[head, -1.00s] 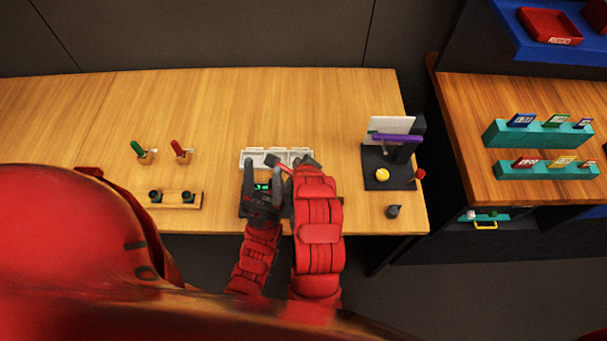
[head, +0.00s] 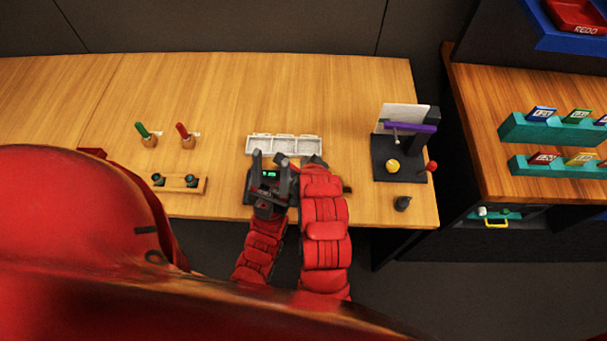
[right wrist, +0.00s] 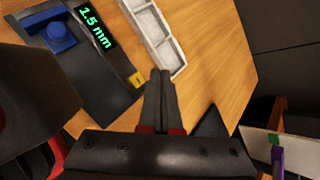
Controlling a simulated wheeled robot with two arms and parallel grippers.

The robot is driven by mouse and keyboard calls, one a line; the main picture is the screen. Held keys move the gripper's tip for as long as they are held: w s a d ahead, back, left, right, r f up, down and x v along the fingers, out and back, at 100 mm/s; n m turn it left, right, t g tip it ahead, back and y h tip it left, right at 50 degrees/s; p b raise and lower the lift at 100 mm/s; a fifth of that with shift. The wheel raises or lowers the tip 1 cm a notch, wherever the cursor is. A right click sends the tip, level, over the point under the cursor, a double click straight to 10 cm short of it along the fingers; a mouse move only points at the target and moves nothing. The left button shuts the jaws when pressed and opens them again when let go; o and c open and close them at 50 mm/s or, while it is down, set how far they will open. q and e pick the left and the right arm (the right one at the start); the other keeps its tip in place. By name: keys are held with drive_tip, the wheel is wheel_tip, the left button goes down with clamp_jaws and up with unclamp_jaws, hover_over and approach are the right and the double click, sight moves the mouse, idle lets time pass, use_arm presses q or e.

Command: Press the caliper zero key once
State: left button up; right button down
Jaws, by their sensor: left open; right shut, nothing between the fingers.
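The caliper is a dark device with a green display (head: 269,174). In the right wrist view its body (right wrist: 112,82) shows a blue knob (right wrist: 60,37), a display reading 1.5 mm (right wrist: 95,27) and a small yellow key (right wrist: 136,79) at its near end. My left gripper (head: 270,158) is open, its fingers either side of the display in the head view; I cannot tell whether they touch the caliper. My right gripper (right wrist: 160,73) is shut and empty, its tips just right of the yellow key in the wrist view; contact is not clear. Its fingertips are hidden in the head view.
A white compartment tray (head: 284,152) lies behind the caliper. Green (head: 143,130) and red (head: 183,130) handles stand at left.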

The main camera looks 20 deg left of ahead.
drive_tip(key=shift+f+b, duration=0.65)
drive_tip(key=shift+f, duration=0.95)
drive_tip(key=shift+f, duration=0.1)
idle(0.6)
drive_tip(key=shift+f, duration=0.3)
drive_tip(key=shift+f+b, duration=0.45)
drive_tip(key=shift+b, duration=0.05)
idle(0.8)
drive_tip(key=shift+r, duration=0.1)
drive_tip(key=shift+r+p, duration=0.65)
drive_tip(key=shift+r, duration=0.1)
wheel_tip(320, 180, up, 5)
drive_tip(key=p, duration=0.3)
